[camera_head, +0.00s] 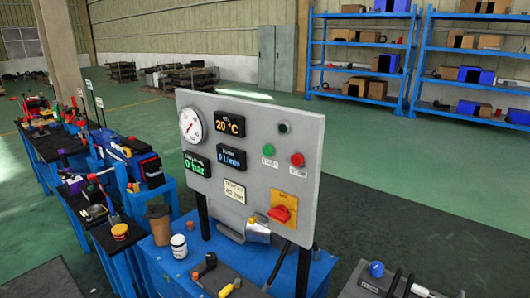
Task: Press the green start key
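The green start key (268,150) is a round green button on the upright grey control panel (247,112), right of the panel's middle. A small label under it seems to read START. A red button (297,159) sits just right of it, and a dark round fitting (284,127) sits above. Nothing covers the green key. Neither of my grippers is in view.
The panel also carries a dial gauge (191,126), several lit displays and a red rotary switch (280,213) on yellow. It stands on a blue bench (165,262) with a white jar (179,246) and tools. Tool-covered benches stand left; shelves (361,44) stand far behind.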

